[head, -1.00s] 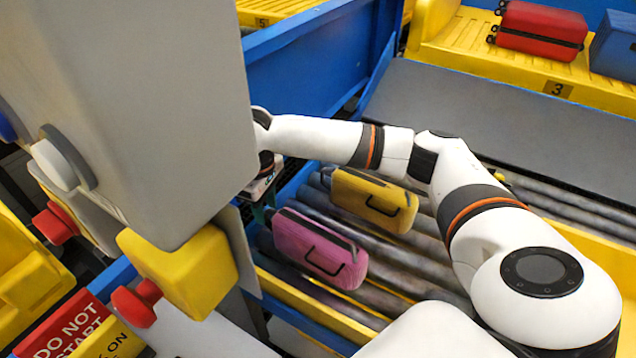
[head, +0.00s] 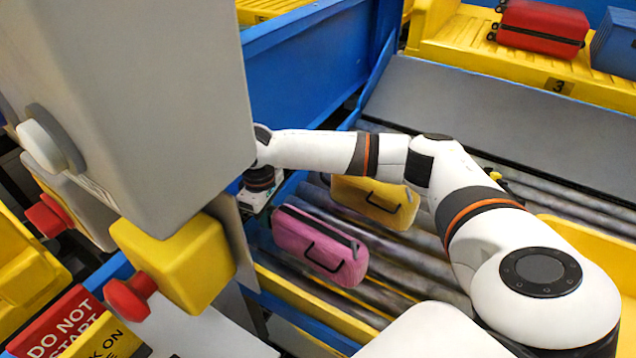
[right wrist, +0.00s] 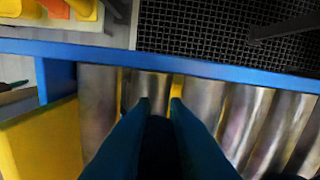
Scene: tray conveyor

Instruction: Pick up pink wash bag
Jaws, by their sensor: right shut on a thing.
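The pink wash bag (head: 335,268), ribbed with a black zip band and a black handle, lies on the metal rollers in the middle of the head view. My right gripper (head: 258,207) is at the bag's left end, partly behind a grey housing, and is shut on it. The contact is hidden in the head view. In the right wrist view my two dark fingers (right wrist: 160,108) are close together with something dark between them; the bag's pink fabric does not show. My left gripper is not in view.
A yellow bag (head: 375,203) lies just behind the pink one on the rollers (head: 400,262). A grey housing (head: 150,110) with a yellow box (head: 175,262) and red buttons fills the left. A blue rail (right wrist: 220,73) edges the rollers. A red case (head: 540,28) lies farther back.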

